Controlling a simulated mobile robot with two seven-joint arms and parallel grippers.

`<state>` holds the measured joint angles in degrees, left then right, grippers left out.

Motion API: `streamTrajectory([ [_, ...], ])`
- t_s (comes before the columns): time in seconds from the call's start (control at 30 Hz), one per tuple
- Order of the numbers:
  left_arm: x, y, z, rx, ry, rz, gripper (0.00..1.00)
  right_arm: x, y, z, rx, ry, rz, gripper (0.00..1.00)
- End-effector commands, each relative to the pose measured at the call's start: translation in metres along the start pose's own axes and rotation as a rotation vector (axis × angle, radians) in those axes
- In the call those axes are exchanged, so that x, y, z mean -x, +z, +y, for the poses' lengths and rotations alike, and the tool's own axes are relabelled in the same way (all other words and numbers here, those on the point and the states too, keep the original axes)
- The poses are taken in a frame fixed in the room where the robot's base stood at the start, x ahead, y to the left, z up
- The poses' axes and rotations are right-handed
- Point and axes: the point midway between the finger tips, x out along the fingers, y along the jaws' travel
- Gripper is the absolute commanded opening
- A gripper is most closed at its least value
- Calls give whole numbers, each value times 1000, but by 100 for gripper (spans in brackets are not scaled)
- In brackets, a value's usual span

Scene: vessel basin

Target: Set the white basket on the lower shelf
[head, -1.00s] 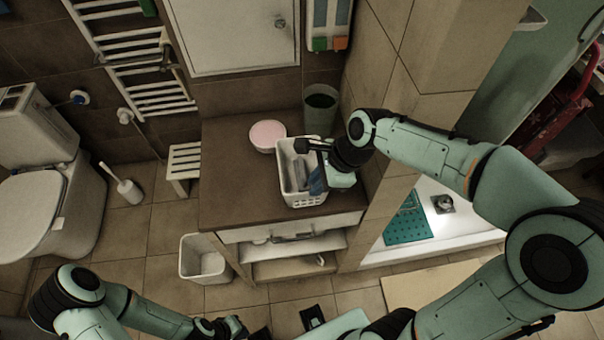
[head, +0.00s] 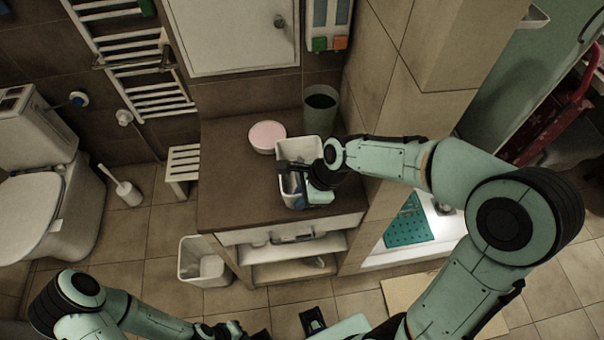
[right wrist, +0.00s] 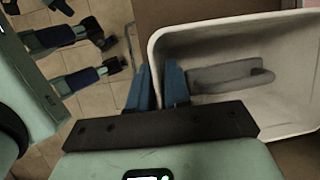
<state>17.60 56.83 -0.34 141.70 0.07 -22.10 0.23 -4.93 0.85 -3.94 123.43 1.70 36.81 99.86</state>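The white basket (head: 286,160) stands upright on the brown countertop, near its right side; its inside shows in the right wrist view (right wrist: 285,100). My right gripper (head: 300,190) is at the basket's front right part. Its two blue fingers (right wrist: 157,70) sit close together with the basket's wall between them, one inside and one outside. A grey elongated thing (right wrist: 230,76) shows inside the basket. The lower shelf (head: 290,271) is in the open front of the cabinet, below another shelf (head: 300,248). My left gripper (head: 228,331) is low at the bottom edge; its fingers look apart in the right wrist view (right wrist: 118,52).
A pink round container (head: 267,135) and a grey-green bin (head: 320,108) stand behind the basket. A white waste bin (head: 203,265) stands on the floor left of the cabinet. A wall pillar (head: 385,190) borders the counter's right. The counter's left part (head: 225,175) is clear.

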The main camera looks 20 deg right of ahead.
Motion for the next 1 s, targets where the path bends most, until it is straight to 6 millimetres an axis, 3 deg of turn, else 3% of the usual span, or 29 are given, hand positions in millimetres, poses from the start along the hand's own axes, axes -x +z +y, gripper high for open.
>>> streamTrajectory([
  [0.7,0,0,0,0,0,0,0,-4,-2,0,0,0,0,18],
  [0.77,0,0,0,0,0,0,0,-4,-2,0,0,0,0,1],
  [1.0,0,0,0,0,0,0,0,-4,-2,0,0,-1,0,0],
])
